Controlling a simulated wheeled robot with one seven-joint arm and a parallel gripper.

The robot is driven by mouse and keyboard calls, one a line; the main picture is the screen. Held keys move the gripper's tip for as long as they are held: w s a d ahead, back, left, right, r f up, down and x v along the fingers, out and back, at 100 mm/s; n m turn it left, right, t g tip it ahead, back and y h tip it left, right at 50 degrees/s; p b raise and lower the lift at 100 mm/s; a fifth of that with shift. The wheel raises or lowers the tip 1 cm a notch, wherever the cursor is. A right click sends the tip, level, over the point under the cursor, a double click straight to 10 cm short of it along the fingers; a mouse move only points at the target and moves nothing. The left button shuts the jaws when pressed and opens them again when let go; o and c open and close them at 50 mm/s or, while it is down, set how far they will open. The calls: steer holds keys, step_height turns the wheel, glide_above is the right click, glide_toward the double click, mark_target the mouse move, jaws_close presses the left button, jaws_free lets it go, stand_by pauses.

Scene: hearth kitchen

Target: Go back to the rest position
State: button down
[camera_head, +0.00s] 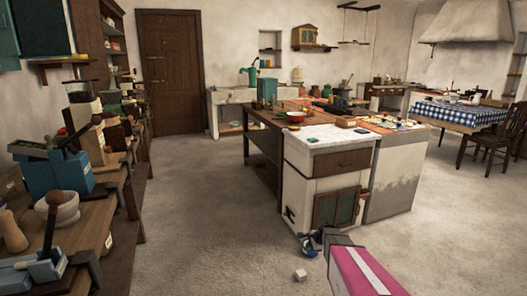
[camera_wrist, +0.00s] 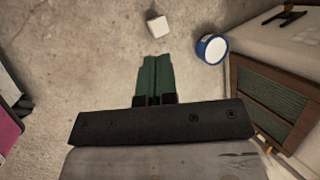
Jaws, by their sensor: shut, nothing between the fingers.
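My gripper (camera_wrist: 156,62) shows in the wrist view with its two green fingers pressed together and nothing between them. It points down over the bare floor. In the head view my pink arm reaches in at the lower right, beside the white cabinet, and the fingertips are hard to make out there.
A small white block (camera_wrist: 158,26) and a blue-rimmed round container (camera_wrist: 211,48) lie on the floor near my gripper. The white cabinet (camera_head: 325,160) stands close by. A cluttered workbench (camera_head: 100,190) lines the left. The floor between (camera_head: 210,200) is clear.

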steer(key=s+a+r+n+g+h, duration=0.2)
steer(key=s+r+n, duration=0.5)
steer(key=s, duration=0.6)
steer(key=s+a+r+n+g+h, duration=0.2)
steer(key=s+r+n, duration=0.6)
steer(key=s+r, duration=0.4)
steer(key=shift+s+a+r, duration=0.2)
steer(key=shift+s+a, duration=0.55)
steer(key=shift+s, duration=0.2)
